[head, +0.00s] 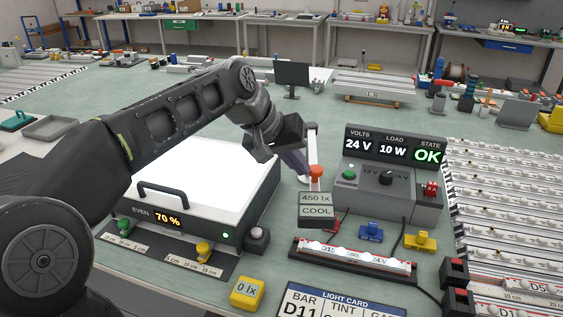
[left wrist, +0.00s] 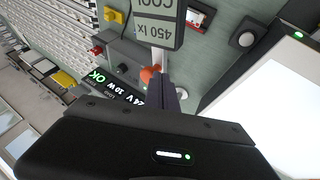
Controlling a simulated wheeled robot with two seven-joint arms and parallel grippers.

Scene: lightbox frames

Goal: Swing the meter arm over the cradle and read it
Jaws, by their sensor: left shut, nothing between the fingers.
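The meter head (head: 317,211) reads "450 lx COOL" and sits on a pale arm (head: 312,145) with an orange knob (head: 316,173). In the head view it shows just behind the left part of the cradle (head: 300,250), which holds a light bar marked "24V". My left gripper (head: 301,168) is shut and empty, pointing down right beside the knob. In the left wrist view the fingers (left wrist: 162,88) reach to the knob (left wrist: 149,75); I cannot tell whether they touch. The meter head (left wrist: 157,22) lies beyond them. My right gripper is not in view.
The supply box (head: 388,165) reads 24 V, 10 W, OK. A lit white panel (head: 210,165) showing 70 % stands left. A yellow "0 lx" block (head: 246,293), a light card (head: 340,303), and blue (head: 370,232) and yellow (head: 420,241) clips lie nearby. Several light bars (head: 510,210) fill the right.

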